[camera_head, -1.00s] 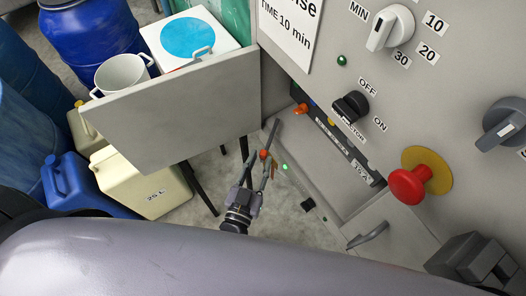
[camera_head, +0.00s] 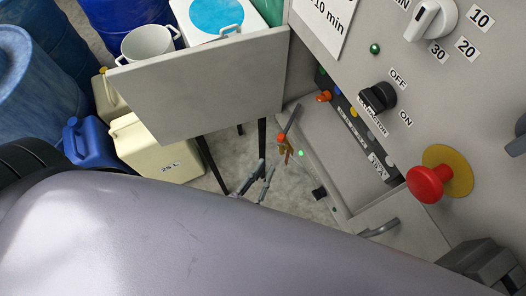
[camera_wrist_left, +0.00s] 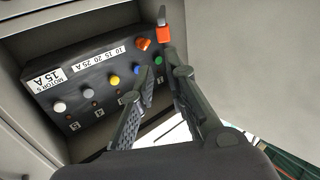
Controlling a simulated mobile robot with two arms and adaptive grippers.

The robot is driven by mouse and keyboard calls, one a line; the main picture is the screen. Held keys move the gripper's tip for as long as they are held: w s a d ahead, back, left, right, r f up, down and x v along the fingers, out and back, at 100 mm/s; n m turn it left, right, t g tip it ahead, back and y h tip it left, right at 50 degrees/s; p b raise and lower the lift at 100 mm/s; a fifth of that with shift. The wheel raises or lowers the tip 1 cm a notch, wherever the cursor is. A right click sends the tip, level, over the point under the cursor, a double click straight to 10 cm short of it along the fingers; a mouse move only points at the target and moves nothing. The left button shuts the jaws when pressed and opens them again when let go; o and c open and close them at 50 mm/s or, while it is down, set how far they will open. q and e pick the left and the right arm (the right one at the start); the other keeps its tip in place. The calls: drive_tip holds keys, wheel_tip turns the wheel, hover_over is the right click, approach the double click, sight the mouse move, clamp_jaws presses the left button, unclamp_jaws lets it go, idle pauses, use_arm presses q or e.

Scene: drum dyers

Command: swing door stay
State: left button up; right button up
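The door stay (camera_head: 291,122) is a thin dark grey bar with an orange end, beside the left edge of the open breaker compartment. A brownish-orange piece hangs just below its end. In the left wrist view, the orange-tipped grey bar (camera_wrist_left: 163,33) is at the top, beyond the fingertips. The grey swing door (camera_head: 200,88) stands open at the left of the machine. My left gripper (camera_head: 256,178) is open and empty, below and left of the stay's end and apart from it. In the left wrist view its fingers (camera_wrist_left: 158,62) are spread.
The compartment holds a row of coloured buttons (camera_wrist_left: 112,79) and an orange knob (camera_wrist_left: 144,43). A red mushroom button (camera_head: 425,184) and a black switch (camera_head: 377,97) stick out of the machine front. Drums and canisters (camera_head: 155,150) crowd the floor at left.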

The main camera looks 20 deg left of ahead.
use_arm(q)
drive_tip(key=h, duration=0.2)
drive_tip(key=w+n+h, duration=0.1)
drive_tip(key=shift+d+r, duration=0.15)
drive_tip(key=shift+d, duration=0.1)
clamp_jaws()
drive_tip(key=w+a+n+g+h, duration=0.3)
drive_tip(key=a+n+g+h, duration=0.1)
drive_tip(key=a, duration=0.4)
drive_tip(key=w+a+n+g+h, duration=0.2)
drive_tip(key=a+n+g+h, duration=0.15)
drive_tip(key=a, duration=0.45)
drive_tip(key=w+d, duration=0.5)
drive_tip(key=d, duration=0.6)
drive_tip(key=shift+w+d+f+h, duration=0.25)
drive_tip(key=shift+d+f+h, duration=0.05)
drive_tip(key=shift+d+h, duration=0.15)
drive_tip(key=shift+p, duration=0.35)
